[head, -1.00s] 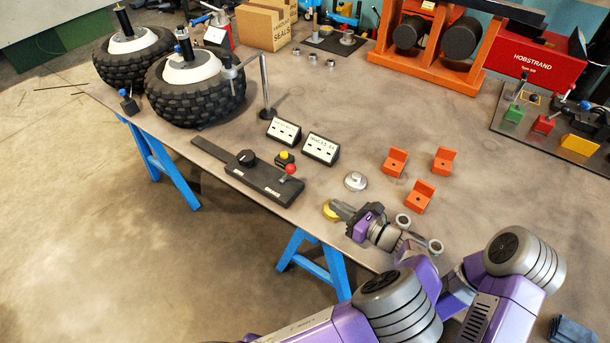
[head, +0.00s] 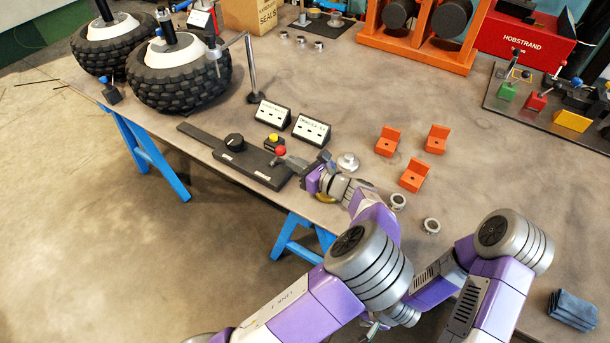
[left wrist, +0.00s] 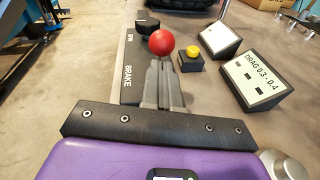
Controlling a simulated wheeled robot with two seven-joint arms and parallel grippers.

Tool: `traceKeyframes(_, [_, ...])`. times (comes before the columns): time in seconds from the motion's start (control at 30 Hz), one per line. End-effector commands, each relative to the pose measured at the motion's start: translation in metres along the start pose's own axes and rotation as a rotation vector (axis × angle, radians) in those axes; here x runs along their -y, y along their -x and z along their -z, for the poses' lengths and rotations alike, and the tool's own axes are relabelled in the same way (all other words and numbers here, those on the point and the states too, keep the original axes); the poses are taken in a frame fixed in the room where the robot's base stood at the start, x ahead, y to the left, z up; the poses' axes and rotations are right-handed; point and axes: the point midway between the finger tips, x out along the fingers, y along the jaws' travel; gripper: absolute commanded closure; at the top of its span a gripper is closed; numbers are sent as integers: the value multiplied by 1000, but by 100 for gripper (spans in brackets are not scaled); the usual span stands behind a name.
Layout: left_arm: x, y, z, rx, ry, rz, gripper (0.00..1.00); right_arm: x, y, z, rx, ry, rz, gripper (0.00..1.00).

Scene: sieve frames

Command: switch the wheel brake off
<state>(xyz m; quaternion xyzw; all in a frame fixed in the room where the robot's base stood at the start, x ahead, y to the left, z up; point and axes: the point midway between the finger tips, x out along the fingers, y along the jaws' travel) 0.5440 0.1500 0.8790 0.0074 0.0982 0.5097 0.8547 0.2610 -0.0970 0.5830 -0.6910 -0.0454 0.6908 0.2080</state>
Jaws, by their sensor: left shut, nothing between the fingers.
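The black control box (head: 240,165) lies along the table's near edge. It carries a black knob (head: 234,141) and a lever with a red ball (head: 281,151). In the left wrist view, the label BRAKE (left wrist: 127,78) is on the box beside the red ball (left wrist: 161,42). My left gripper (head: 305,168) is shut and empty, just right of the lever. In the left wrist view its fingers (left wrist: 162,80) point at the ball; I cannot tell whether they touch it. The two wheels (head: 180,75) stand at the far left.
A yellow button (head: 272,139) and two label blocks (head: 311,130) stand behind the box. A silver disc (head: 347,162) is close to my left gripper. Orange brackets (head: 413,174) and metal rings (head: 432,226) lie to the right.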

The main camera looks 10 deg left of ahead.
Motion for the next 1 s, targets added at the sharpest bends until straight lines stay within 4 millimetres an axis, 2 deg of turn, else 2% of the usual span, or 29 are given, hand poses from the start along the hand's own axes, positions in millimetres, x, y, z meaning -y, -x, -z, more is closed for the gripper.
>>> traceKeyframes(0.57, [0, -4, -6, -7, 1, 1, 100, 1, 2, 0, 0, 0, 0, 57])
traceKeyframes(0.83, [-2, -7, -15, -67, 10, 9, 100, 8, 21, -1, 0, 0, 0, 57])
traceKeyframes(1.0, [-2, -10, -26, -148, 20, 24, 100, 18, 47, -2, 0, 0, 0, 57])
